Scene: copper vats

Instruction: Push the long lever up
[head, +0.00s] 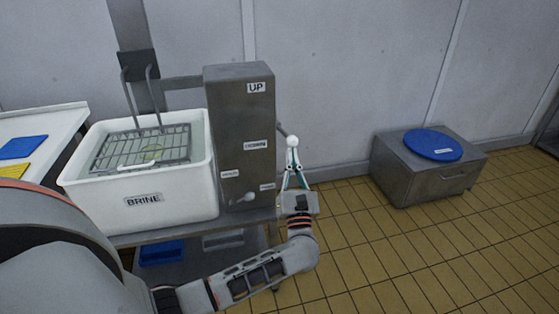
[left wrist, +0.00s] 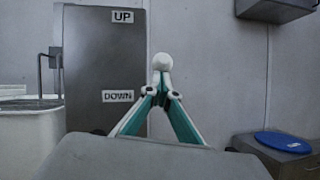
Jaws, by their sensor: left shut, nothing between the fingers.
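The long lever is a dark rod with a white ball knob (head: 292,141) on the right side of the grey steel box (head: 238,130). Its rod slopes down to the knob, which is about level with the DOWN label (head: 256,145), below the UP label (head: 257,87). My left gripper (head: 293,160) is shut and empty, its fingers pointing up just under the knob. In the left wrist view the knob (left wrist: 162,61) appears right at the closed fingertips (left wrist: 162,80); I cannot tell if they touch. My right gripper is out of view.
A white BRINE vat (head: 140,178) with a wire rack (head: 143,148) stands left of the box. A short knobbed lever (head: 246,197) is low on the box front. A steel cabinet (head: 408,184) with a blue lid (head: 433,145) stands right. The tiled floor between is clear.

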